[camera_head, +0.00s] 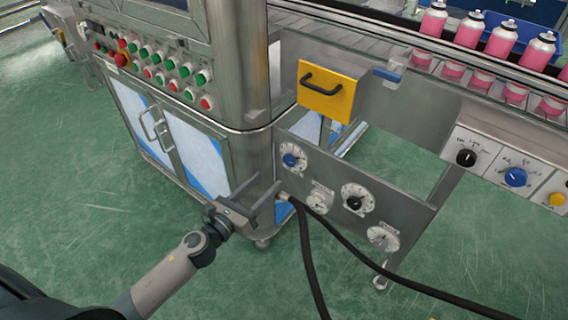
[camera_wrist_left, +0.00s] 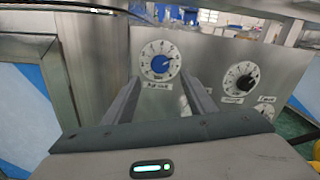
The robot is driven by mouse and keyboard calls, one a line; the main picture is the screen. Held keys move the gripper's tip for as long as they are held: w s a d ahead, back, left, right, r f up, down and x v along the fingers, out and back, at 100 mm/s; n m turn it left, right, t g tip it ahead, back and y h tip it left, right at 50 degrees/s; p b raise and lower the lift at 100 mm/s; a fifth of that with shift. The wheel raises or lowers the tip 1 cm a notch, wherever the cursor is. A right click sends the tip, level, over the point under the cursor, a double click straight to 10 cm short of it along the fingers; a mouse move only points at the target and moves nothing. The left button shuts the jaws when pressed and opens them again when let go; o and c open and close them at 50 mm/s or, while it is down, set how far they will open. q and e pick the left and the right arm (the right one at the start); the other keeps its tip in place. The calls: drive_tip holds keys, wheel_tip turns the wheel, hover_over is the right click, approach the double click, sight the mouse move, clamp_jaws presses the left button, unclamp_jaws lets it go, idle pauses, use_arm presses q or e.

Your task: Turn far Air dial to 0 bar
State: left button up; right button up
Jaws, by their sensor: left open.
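A steel panel (camera_head: 330,178) on the machine's side carries a white dial with a blue knob (camera_head: 291,160) at its upper left. A second white dial with a black knob (camera_head: 354,202) sits to its right. Their lettering is too small to read surely. My left gripper (camera_head: 267,190) is open and empty, just left of and below the blue-knob dial. In the left wrist view the blue knob (camera_wrist_left: 160,64) shows beyond and between my two fingertips, apart from them. The black knob (camera_wrist_left: 243,82) shows to the right. My right gripper is not in view.
Two small gauges (camera_head: 320,198) (camera_head: 382,237) sit below the dials. Black hoses (camera_head: 306,250) run from the panel's lower left. A yellow flap with a handle (camera_head: 327,91) is above. A button cabinet (camera_head: 160,70) stands left, and pink cans (camera_head: 501,40) line the conveyor.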

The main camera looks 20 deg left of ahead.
sight(288, 162)
use_arm(q)
drive_tip(key=x, duration=0.9)
drive_tip(key=shift+w+d, duration=0.1)
drive_tip(key=shift+w, duration=0.1)
drive_tip(key=c, duration=1)
